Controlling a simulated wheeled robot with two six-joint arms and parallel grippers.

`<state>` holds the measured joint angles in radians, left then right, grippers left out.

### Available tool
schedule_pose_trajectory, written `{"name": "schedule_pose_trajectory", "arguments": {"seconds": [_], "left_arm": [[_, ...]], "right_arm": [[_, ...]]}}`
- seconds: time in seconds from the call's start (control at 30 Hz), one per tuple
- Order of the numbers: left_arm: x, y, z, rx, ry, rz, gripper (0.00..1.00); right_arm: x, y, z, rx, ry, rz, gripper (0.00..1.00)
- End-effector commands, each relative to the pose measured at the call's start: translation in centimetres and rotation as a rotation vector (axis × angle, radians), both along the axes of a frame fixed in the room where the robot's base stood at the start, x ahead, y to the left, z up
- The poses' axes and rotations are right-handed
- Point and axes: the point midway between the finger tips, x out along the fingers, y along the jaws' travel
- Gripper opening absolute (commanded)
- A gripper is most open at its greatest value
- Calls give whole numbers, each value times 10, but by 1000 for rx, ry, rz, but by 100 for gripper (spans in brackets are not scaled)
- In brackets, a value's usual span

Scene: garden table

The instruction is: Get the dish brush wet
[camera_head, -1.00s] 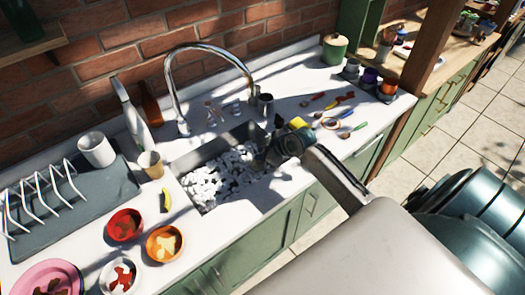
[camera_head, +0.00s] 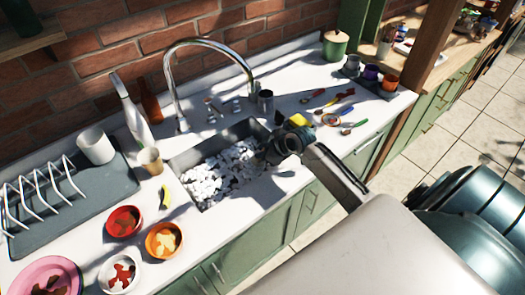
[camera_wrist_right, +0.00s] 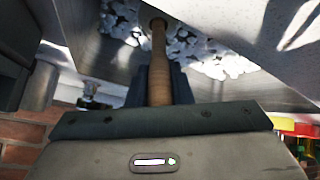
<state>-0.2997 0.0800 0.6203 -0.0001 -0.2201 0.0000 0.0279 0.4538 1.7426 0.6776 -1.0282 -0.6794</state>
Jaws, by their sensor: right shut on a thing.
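My right gripper (camera_head: 266,156) is over the right part of the sink (camera_head: 203,146), low at the white foam (camera_head: 215,178). In the right wrist view it is shut on a brown wooden handle (camera_wrist_right: 158,65), which I take to be the dish brush's. The handle points away from the gripper toward the foam (camera_wrist_right: 205,55). The brush head does not show; whether it touches the foam or water I cannot tell. The chrome faucet (camera_head: 170,75) arches behind the sink. My left gripper is not in view.
A yellow sponge (camera_head: 299,121) lies right of the sink, partly behind my arm. Several colourful utensils (camera_head: 335,118) lie further right. A grey cup (camera_head: 265,101) stands behind the sink. Left are a beige cup (camera_head: 151,161), bowls (camera_head: 164,240) and a dish rack (camera_head: 100,200).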

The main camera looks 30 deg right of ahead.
Motion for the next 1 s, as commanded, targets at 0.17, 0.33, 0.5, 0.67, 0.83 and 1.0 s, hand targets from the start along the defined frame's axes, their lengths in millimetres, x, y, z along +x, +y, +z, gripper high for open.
{"name": "schedule_pose_trajectory", "arguments": {"seconds": [0.17, 0.33, 0.5, 0.67, 0.83, 1.0], "left_arm": [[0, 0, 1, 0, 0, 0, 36], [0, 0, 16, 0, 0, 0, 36], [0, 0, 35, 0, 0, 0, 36], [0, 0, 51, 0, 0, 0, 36], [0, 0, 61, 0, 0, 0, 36], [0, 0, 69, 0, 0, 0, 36]], "right_arm": [[0, 0, 1, 0, 0, 0, 0], [0, 0, 19, -1, -2, 0, 0], [0, 0, 40, -1, 0, 1, 0], [0, 0, 59, -1, 0, 1, 0], [1, 0, 77, -1, -2, 0, 0], [0, 0, 96, -1, -2, 1, 0]]}}
